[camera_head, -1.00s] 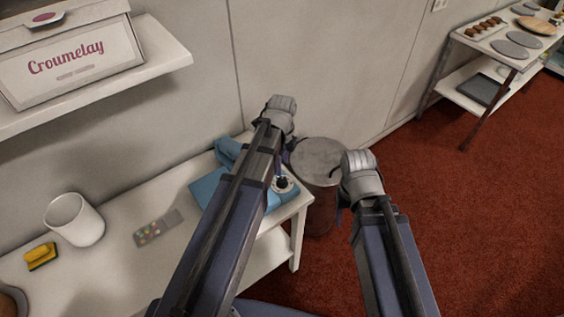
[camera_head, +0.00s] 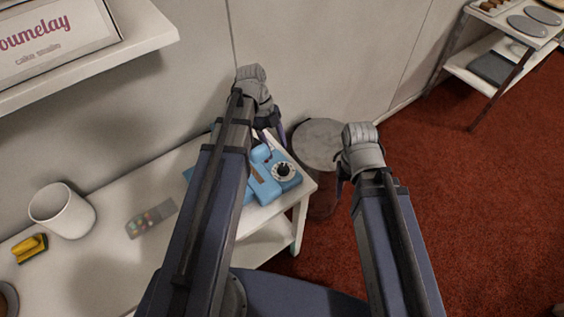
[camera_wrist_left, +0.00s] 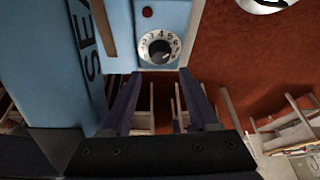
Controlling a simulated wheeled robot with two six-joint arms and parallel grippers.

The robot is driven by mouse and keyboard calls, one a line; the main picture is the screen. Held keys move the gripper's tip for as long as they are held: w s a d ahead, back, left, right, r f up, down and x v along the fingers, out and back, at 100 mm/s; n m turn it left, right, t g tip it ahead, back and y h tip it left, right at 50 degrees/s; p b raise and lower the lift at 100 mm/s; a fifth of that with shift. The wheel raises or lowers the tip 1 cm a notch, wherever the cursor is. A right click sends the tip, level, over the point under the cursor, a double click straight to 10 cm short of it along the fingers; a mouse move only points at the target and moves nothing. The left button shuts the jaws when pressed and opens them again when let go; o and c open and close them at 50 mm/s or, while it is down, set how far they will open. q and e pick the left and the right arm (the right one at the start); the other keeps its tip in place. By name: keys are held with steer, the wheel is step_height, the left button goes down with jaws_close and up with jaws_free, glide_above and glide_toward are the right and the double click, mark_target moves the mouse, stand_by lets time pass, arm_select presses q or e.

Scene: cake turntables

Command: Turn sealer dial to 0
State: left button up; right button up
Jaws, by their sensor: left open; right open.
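The blue sealer (camera_head: 264,182) lies on the white table, partly hidden behind my left arm. Its round white dial (camera_head: 283,170) with a black knob faces up near the table's right end. In the left wrist view the dial (camera_wrist_left: 159,47) shows numbers around the knob, and a small red spot sits above it; I cannot tell where the knob points. My left gripper (camera_head: 274,128) is open and empty, above and behind the dial. In the left wrist view its fingers (camera_wrist_left: 161,80) are spread just below the dial, apart from it. My right gripper (camera_head: 342,188) is open and empty, right of the table.
A white cup (camera_head: 62,212), a yellow sponge (camera_head: 30,248) and a grey remote-like item (camera_head: 151,218) are on the table's left part. A wall shelf (camera_head: 110,55) bears a box. A round grey-topped bin (camera_head: 318,143) stands beside the table. Red floor is open at right.

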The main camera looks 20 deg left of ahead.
mark_target(283, 167)
arm_select(q)
steer(key=shift+d+f+b, duration=0.1)
steer(key=shift+f+b, duration=0.2)
steer(key=shift+f, duration=0.25)
steer(key=b+x, duration=0.6)
steer(key=shift+s+d+f, duration=0.1)
steer(key=shift+f, duration=0.1)
steer(key=shift+c, duration=0.2)
jaws_close()
